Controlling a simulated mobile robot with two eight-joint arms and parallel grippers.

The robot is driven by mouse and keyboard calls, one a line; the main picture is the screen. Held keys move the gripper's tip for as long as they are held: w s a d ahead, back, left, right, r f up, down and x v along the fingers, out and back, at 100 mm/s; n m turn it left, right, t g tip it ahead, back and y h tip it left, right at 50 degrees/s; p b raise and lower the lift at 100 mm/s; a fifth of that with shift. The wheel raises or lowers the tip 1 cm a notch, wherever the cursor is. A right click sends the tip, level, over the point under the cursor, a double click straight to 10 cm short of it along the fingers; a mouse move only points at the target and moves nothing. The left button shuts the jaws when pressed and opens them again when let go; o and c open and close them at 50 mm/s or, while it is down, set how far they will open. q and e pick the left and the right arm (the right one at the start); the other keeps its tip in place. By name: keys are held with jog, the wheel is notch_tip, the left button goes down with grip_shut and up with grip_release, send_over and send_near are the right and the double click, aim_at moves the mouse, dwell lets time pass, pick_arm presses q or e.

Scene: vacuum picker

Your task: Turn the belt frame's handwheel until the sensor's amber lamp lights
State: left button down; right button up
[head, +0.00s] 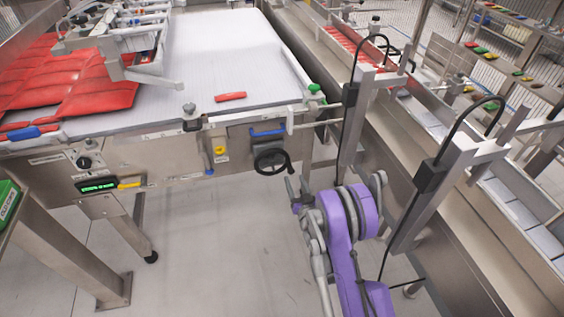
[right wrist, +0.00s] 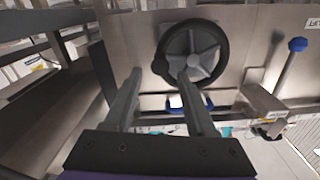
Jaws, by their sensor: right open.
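The handwheel (head: 270,160), with a black rim, sits on the side of the steel belt frame (head: 130,160). In the right wrist view the handwheel (right wrist: 203,60) shows grey spokes and a dark knob at its rim. My right gripper (head: 297,184) is open, just right of and a little below the wheel in the head view. In the right wrist view the right gripper (right wrist: 163,80) has empty space between its fingers; one fingertip overlaps the wheel's lower rim. I cannot tell whether it touches. I cannot make out a lit amber lamp. My left gripper is out of view.
Red packs (head: 60,80) and a small red piece (head: 230,97) lie on the white belt (head: 190,50). A blue handle (head: 267,132) is just above the wheel. A steel post (head: 352,120) and long conveyor (head: 420,150) stand to the right. The floor below is clear.

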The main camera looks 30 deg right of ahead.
aim_at(288, 163)
jog(key=x, duration=0.9)
jog(key=shift+w, duration=0.35)
grip_shut()
dwell(0.9)
